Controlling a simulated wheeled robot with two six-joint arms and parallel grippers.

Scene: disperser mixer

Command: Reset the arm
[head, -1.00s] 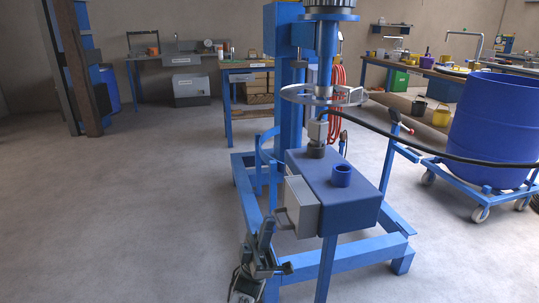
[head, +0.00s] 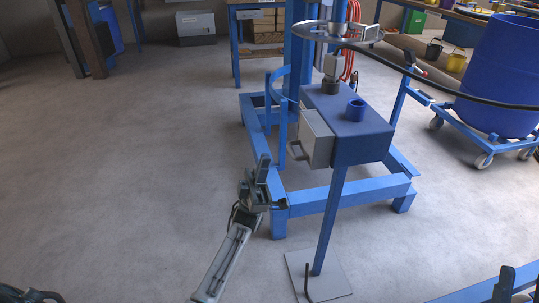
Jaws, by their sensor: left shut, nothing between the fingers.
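The disperser mixer stands right of centre, with a blue column (head: 299,50), a round metal disc (head: 338,31) and a blue box (head: 352,128) on a post. A grey control panel (head: 316,138) with a handle is on the box's left side. My left gripper (head: 264,184) is in front of the mixer's base frame, below and left of the panel in the picture. It is shut and empty, and appears apart from the panel. My left arm reaches up to it from the bottom edge.
A blue drum (head: 499,85) stands on a wheeled blue dolly (head: 470,132) at right. A blue base frame (head: 335,198) surrounds the column foot. The floor (head: 120,170) at left is clear.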

